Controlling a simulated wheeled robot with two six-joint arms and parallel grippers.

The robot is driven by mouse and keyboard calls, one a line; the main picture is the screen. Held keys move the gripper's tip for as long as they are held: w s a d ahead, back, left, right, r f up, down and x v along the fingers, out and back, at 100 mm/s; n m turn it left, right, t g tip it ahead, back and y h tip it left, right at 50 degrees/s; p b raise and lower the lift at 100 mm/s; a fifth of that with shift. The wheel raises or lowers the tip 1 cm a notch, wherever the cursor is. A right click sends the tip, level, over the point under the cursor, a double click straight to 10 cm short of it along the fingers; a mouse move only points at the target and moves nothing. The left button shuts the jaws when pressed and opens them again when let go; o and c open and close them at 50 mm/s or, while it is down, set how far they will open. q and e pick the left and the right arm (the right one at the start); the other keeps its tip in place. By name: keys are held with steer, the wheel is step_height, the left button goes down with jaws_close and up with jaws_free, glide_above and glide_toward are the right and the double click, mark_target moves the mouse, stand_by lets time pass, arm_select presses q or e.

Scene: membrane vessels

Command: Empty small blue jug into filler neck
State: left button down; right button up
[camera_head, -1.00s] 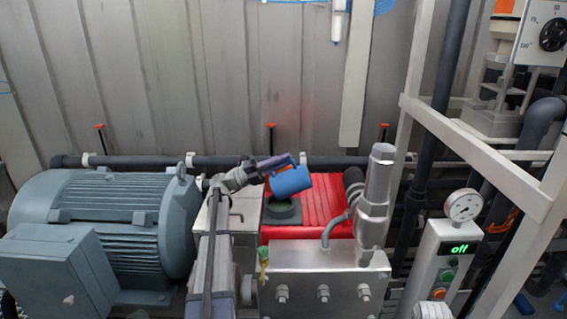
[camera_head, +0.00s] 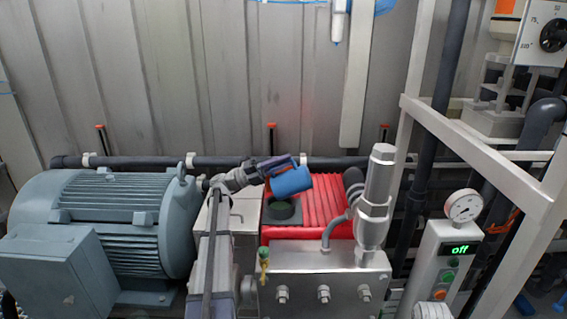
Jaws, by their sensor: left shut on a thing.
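The small blue jug (camera_head: 291,182) is tilted on its side above the red ribbed housing. My left gripper (camera_head: 277,167) is shut on it, with the arm coming up from below. The filler neck (camera_head: 280,210) is a dark green round opening on a dark square base, on the left part of the red housing. The jug hangs just above and slightly right of the neck, apart from it as far as I can see. The jug's mouth and any liquid cannot be made out. My right gripper is not in view.
A large grey-blue motor (camera_head: 110,225) stands at the left. A steel block with a cylinder (camera_head: 376,195) stands in front and right of the red housing (camera_head: 325,200). A control box (camera_head: 445,265) reading "off" and a pale frame are at the right.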

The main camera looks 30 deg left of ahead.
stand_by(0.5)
arm_select(q)
steer(key=shift+r, duration=0.1)
steer(key=w+d+f+g+y+p, duration=0.5)
steer(key=d+y+p, duration=0.5)
steer(key=p, duration=0.7)
steer(key=shift+w+d+g, duration=0.25)
steer(key=shift+w+g, duration=0.35)
steer(key=shift+w, duration=0.1)
steer(key=shift+r, duration=0.1)
